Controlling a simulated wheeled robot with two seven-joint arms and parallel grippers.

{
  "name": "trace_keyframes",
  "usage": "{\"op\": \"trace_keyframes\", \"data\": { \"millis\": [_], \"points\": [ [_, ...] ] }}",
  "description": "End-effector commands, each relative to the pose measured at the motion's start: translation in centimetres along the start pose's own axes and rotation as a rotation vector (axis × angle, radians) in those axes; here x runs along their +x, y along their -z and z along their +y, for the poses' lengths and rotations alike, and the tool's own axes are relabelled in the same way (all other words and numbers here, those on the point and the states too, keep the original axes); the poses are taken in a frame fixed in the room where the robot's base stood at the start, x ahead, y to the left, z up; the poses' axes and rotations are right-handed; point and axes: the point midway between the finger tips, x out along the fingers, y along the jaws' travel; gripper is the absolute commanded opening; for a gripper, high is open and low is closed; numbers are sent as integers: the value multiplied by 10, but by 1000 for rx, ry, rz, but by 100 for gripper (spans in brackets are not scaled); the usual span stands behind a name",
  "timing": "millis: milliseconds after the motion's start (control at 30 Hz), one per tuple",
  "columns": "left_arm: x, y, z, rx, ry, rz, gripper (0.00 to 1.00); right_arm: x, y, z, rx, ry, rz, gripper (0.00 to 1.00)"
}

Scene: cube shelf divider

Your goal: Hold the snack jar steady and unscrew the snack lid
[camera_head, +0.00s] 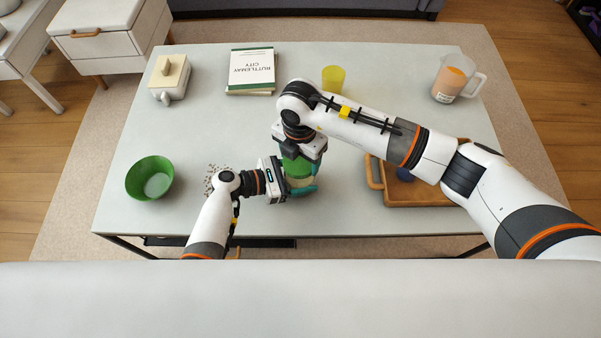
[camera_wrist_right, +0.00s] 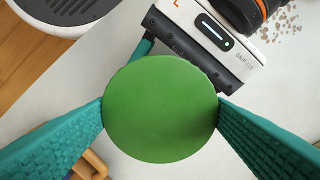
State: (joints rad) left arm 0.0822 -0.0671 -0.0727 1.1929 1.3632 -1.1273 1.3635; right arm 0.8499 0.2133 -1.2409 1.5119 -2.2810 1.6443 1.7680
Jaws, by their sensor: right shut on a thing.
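The snack jar (camera_head: 299,182) stands upright near the middle front of the table, partly hidden by both grippers. Its round green snack lid (camera_wrist_right: 160,108) fills the middle of the right wrist view. My right gripper (camera_head: 298,160) points down from above, its teal fingers pressed on opposite sides of the lid. My left gripper (camera_head: 302,185) comes in low from the left, with its teal fingers around the jar body. The left gripper body also shows near the top of the right wrist view, beside the lid.
A green bowl (camera_head: 150,178) and scattered crumbs (camera_head: 212,180) lie left of the jar. A wooden tray (camera_head: 415,196) is to the right, under my right arm. A yellow cup (camera_head: 333,79), books (camera_head: 251,71), a lidded dish (camera_head: 169,79) and a pitcher (camera_head: 455,78) stand farther back.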

Motion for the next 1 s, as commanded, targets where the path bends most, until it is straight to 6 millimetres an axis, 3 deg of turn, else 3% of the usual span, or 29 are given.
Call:
{"op": "trace_keyframes", "data": {
  "millis": [600,833,867,1000],
  "points": [
    [0,-2,1,-1,0,-3,43,-39,0,0,0,1,1,39],
    [0,-2,1,-1,0,-3,43,-40,0,0,0,1,0,39],
    [0,-2,1,-1,0,-3,75,-40,0,0,0,1,0,39],
    [0,-1,0,0,0,-2,96,-40,0,0,0,1,0,39]
  ]
}}
